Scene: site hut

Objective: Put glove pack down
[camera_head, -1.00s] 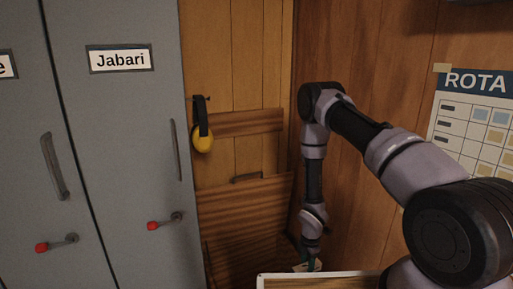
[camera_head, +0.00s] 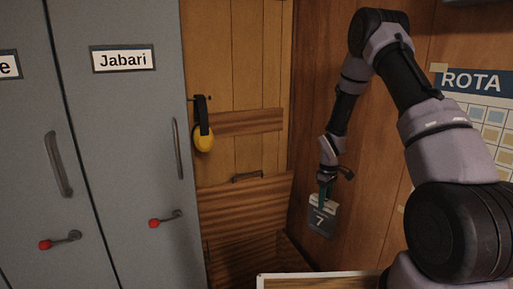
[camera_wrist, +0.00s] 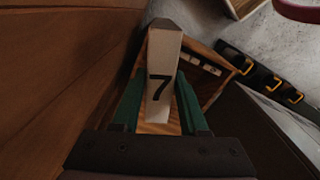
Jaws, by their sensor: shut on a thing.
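The glove pack (camera_head: 320,223) is a grey pack with a pale top and a dark 7. It hangs upright below my gripper (camera_head: 325,193) in the head view, in front of the right wooden wall. In the wrist view the pack (camera_wrist: 163,60) is between my two green fingers, which are shut on it. It is held in the air, clear of any surface I can make out. The fingertips are partly hidden by the pack and the wrist.
Grey lockers (camera_head: 125,130) are at left. A pale-edged board (camera_head: 300,275) is at the bottom. The wrist view shows a dark belt with yellow buckles (camera_wrist: 272,82) on grey floor.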

